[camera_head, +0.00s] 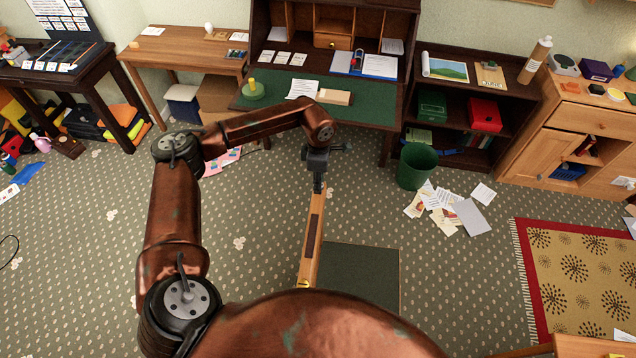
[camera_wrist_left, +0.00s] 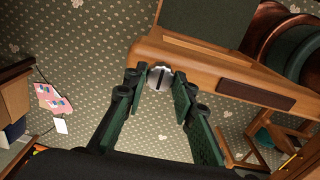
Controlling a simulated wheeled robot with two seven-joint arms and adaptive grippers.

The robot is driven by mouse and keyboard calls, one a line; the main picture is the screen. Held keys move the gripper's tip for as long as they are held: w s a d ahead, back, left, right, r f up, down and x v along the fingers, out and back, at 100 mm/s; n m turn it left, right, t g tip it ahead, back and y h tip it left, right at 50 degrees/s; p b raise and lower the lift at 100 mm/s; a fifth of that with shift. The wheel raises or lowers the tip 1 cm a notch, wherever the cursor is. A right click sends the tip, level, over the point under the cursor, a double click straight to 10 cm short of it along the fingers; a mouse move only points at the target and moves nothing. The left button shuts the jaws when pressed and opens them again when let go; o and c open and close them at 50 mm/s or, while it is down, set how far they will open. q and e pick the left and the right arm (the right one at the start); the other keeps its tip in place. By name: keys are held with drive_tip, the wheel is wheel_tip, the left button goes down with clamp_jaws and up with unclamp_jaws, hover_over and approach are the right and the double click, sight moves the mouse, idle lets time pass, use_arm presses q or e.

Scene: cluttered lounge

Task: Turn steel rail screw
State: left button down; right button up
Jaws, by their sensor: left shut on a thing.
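The steel rail screw (camera_wrist_left: 160,77) shows in the wrist view as a round silver head with a dark slot, at the end of a wooden rail (camera_wrist_left: 215,75). The green fingers of my left gripper (camera_wrist_left: 159,88) stand on either side of the screw head and are shut on it. In the head view my left gripper (camera_head: 318,178) points down at the far end of the wooden rail (camera_head: 308,255), which has a dark inset strip. The screw is hidden there by the gripper. My right gripper is not in view.
A dark flat panel (camera_head: 360,278) lies right of the rail. A green bin (camera_head: 416,167) stands beyond it, with scattered papers (camera_head: 450,208) on the carpet. A desk (camera_head: 375,107) stands behind the gripper. A patterned rug (camera_head: 575,270) lies at right.

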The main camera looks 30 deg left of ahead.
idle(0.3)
use_arm(q)
drive_tip(key=c, duration=1.7)
unclamp_jaws()
drive_tip(key=shift+o, duration=0.5)
wheel_tip(320, 180, up, 12)
